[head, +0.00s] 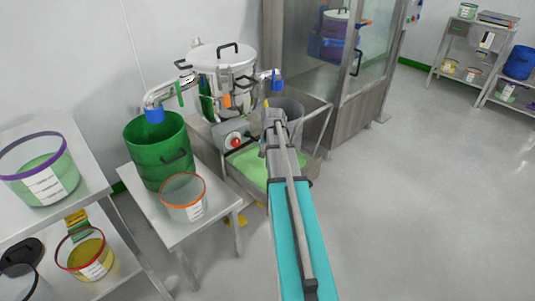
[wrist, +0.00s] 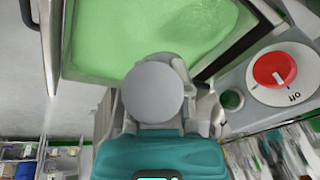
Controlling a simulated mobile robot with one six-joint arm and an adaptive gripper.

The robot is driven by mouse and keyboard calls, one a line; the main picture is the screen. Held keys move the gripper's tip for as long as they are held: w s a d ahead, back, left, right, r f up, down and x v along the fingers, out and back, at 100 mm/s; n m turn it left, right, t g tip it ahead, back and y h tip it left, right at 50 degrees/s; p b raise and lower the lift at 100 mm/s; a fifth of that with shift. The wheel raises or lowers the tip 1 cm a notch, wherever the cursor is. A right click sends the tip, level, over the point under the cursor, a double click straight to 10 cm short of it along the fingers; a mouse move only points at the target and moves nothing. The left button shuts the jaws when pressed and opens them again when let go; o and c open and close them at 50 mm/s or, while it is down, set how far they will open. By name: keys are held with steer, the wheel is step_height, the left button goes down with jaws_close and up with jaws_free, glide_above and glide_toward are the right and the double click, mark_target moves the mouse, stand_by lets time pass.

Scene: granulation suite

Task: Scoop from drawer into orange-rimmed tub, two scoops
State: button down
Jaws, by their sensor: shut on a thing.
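The drawer (head: 246,172) holds pale green powder and stands below the machine. The powder (wrist: 150,35) fills the upper part of the wrist view. My gripper (wrist: 158,112) is over the drawer's near part in that view, shut on a grey round-ended thing (wrist: 152,90), perhaps the scoop seen end-on. Its bowl cannot be made out. In the head view my arm hides most of the gripper and what it holds. The orange-rimmed tub (head: 184,199) stands upright on a small steel table, left of my arm. It is clear with a white label, and I see no powder in it.
A green bucket (head: 157,150) stands behind the tub on the same table. A red knob (wrist: 276,70) on a grey panel is close right of my gripper. A purple-rimmed tub (head: 40,172) is on a shelf at left. The floor at right is clear.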

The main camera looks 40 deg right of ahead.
steer(key=shift+d+f, duration=0.1)
steer(key=shift+d, duration=0.05)
stand_by(0.3)
steer(key=shift+f, duration=0.1)
steer(key=shift+w+d+f+g+b, duration=0.25)
steer(key=shift+w+d+f+b, duration=0.55)
steer(key=shift+f+b, duration=2.1)
steer(key=shift+w+d+f+g+b, duration=0.25)
steer(key=shift+w+d+f+b, duration=0.5)
steer(key=shift+f+b, duration=2.15)
steer(key=shift+t, duration=0.3)
steer(key=shift+w+a+p+v, duration=0.1)
steer(key=shift+a+p+v, duration=0.05)
steer(key=shift+p+v, duration=1.25)
steer(key=shift+w+a+p+v, duration=0.1)
steer(key=shift+a+p+v, duration=0.05)
steer(key=shift+p+v, duration=1.25)
steer(key=shift+w+a+p+v, duration=0.1)
steer(key=shift+a+p+v, duration=0.1)
steer(key=shift+p+v, duration=1.2)
steer(key=shift+s+a+r+t+h+p, duration=0.1)
steer(key=shift+s+r+t+p, duration=0.05)
steer(key=shift+r+p, duration=0.3)
steer(key=shift+s+a+r+t+h+p, duration=0.15)
steer(key=shift+r+t+p, duration=0.1)
steer(key=shift+r, duration=0.35)
steer(key=shift+s+a+r+t+h+p, duration=0.1)
steer(key=shift+s+r+p, duration=0.05)
steer(key=shift+r+p, duration=0.3)
